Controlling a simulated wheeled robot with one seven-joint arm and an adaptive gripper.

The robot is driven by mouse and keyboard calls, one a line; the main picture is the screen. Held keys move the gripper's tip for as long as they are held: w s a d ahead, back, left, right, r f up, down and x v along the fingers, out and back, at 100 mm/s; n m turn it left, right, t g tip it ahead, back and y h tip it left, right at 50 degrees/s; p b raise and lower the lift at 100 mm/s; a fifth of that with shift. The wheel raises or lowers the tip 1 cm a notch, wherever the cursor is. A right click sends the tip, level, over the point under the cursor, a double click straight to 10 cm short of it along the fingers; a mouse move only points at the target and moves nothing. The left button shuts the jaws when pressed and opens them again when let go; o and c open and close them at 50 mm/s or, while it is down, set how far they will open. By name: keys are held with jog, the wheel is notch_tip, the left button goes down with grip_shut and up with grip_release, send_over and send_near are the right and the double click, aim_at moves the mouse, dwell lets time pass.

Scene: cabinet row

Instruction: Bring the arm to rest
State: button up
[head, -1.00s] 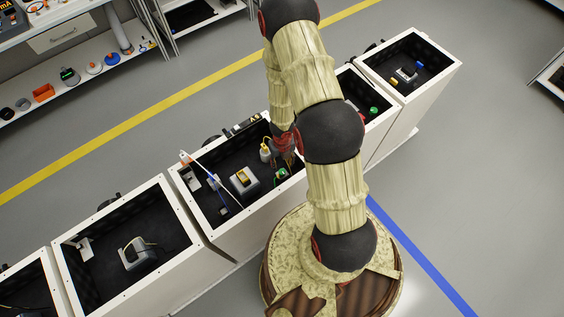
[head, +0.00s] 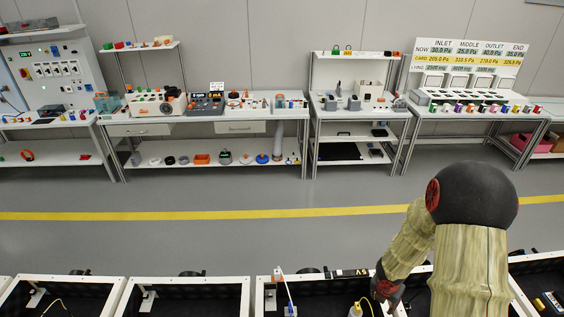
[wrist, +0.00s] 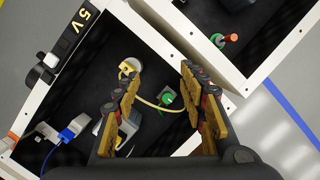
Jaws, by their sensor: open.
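My arm (head: 470,260) rises at the lower right of the head view and bends down to the left over the cabinet row. Its wrist end shows near the bottom edge; the fingers cannot be made out there. In the wrist view my gripper (wrist: 156,80) is open, its two fingers apart over an open-topped cabinet (wrist: 255,82) with a dark inside. Nothing is held between the fingers. A yellow cable (wrist: 152,102) runs below the gap, from a yellow and white fitting (wrist: 130,67) towards the right finger. I cannot tell how far below the fingers it lies.
A green part (wrist: 167,98) and a blue connector (wrist: 73,131) are in the cabinet.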

jog(key=s+a+r+m+t+h+b, duration=0.1)
jog(key=s+r+m+b, duration=0.1)
jog(key=r+m, duration=0.7)
jog(key=s+a+r+m+t+h+b, duration=0.15)
jog(key=r+m, duration=0.35)
jog(key=r, duration=0.8)
jog(key=s+a+r+m+t+y+b, duration=0.1)
jog(key=s+a+r+m+y+b, duration=0.4)
jog(key=s+a+m, duration=0.8)
notch_tip(320, 180, up, 3)
jog(key=s, duration=0.3)
jog(key=shift+a+r, duration=0.2)
